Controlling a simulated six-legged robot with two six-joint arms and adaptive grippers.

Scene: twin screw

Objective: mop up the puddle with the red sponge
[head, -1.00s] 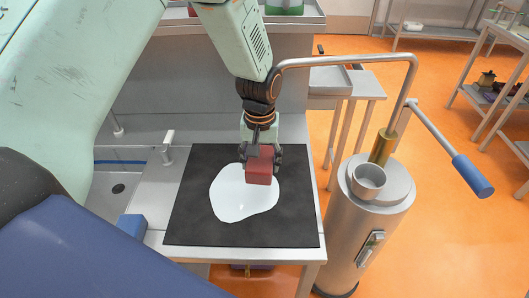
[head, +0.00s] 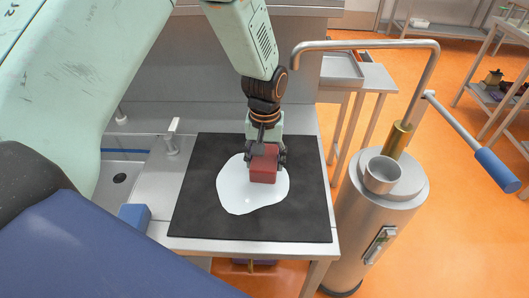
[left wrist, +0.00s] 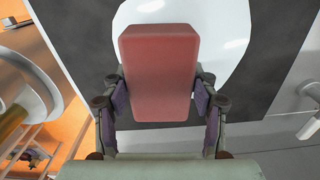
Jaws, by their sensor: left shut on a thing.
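The red sponge (head: 264,165) is a small block held between the fingers of my left gripper (head: 267,158). In the left wrist view the sponge (left wrist: 159,70) is clasped from both sides by the gripper (left wrist: 160,108). The white puddle (head: 240,193) lies on a black mat (head: 305,215) on the metal table. The sponge is over the upper right part of the puddle; I cannot tell whether it touches it. The puddle (left wrist: 232,20) also shows behind the sponge in the left wrist view. My right gripper is not in view.
A blue block (head: 134,216) sits left of the mat, near a sink (head: 120,178) and a tap (head: 172,138). A metal cylinder (head: 375,235) with a cup (head: 382,174), bent pipe and blue-handled lever stands close on the right.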

